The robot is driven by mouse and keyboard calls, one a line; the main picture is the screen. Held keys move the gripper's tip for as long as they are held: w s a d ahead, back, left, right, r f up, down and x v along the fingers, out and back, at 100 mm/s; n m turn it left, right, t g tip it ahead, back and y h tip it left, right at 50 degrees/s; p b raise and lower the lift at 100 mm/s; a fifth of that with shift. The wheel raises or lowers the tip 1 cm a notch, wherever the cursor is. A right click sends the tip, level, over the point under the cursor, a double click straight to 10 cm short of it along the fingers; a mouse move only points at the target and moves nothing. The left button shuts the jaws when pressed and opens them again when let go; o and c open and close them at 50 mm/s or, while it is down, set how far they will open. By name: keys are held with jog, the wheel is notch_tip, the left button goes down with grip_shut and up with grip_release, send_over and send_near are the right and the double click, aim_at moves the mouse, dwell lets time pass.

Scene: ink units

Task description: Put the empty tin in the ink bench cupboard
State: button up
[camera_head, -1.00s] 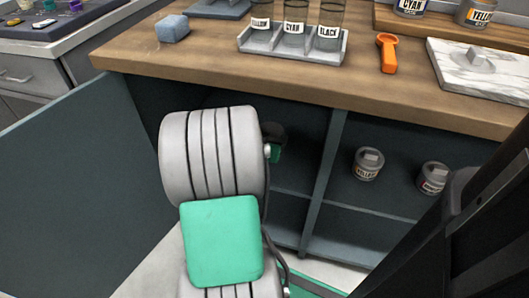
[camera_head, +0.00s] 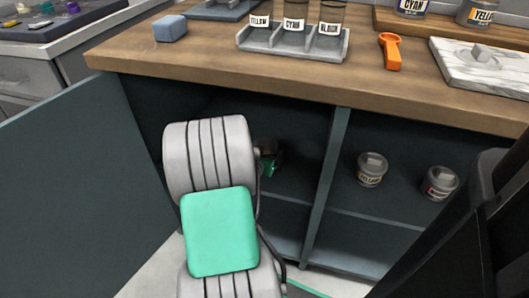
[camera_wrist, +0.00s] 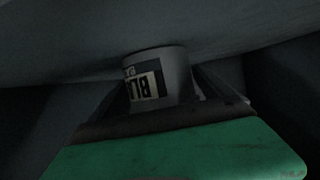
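The tin (camera_wrist: 158,78) is grey with a white and black label whose visible letters look like "BL". In the wrist view it stands between the fingers of my gripper (camera_wrist: 162,98), which flank it closely and look shut on it. In the head view my gripper (camera_head: 268,162) is inside the dark left bay of the ink bench cupboard (camera_head: 325,185), mostly hidden by my forearm and shadow. The cupboard door (camera_head: 85,190) stands wide open at the left. Whether the tin touches a shelf cannot be told.
Two lidded tins, one labelled yellow (camera_head: 371,170) and another (camera_head: 440,183), sit on the right bay's shelf past an upright divider (camera_head: 326,190). The wooden bench top (camera_head: 210,70) overhangs the opening. It bears an ink rack (camera_head: 290,48), a blue block (camera_head: 170,28) and an orange tool (camera_head: 391,50).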

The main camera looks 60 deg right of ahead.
jog(key=shift+o, duration=0.6)
jog(key=shift+r, duration=0.1)
jog(key=shift+a+r+p, duration=0.2)
jog(key=shift+p, duration=0.1)
jog(key=p+v, duration=0.2)
jog(key=v, duration=0.9)
jog(key=shift+a+r+p, duration=0.1)
jog(key=shift+a+p, duration=0.1)
jog(key=shift+p, duration=0.2)
jog(key=w+a+n+t+y, duration=0.1)
jog(key=w+a+n+y, duration=0.3)
jog(key=w+a, duration=0.45)
jog(key=w+a+n+t+y, duration=0.1)
jog(key=w+a+n+y, duration=0.3)
jog(key=a, duration=0.8)
jog(key=s+a+r+n+g+y, duration=0.1)
jog(key=a+n, duration=0.3)
jog(key=a, duration=0.5)
jog(key=s+a+r+n+g+y, duration=0.1)
jog(key=a+r+n+y, duration=0.2)
jog(key=a, duration=0.6)
jog(key=shift+s+n+y, duration=0.4)
jog(key=shift+n+y, duration=0.2)
jog(key=shift+y, duration=0.2)
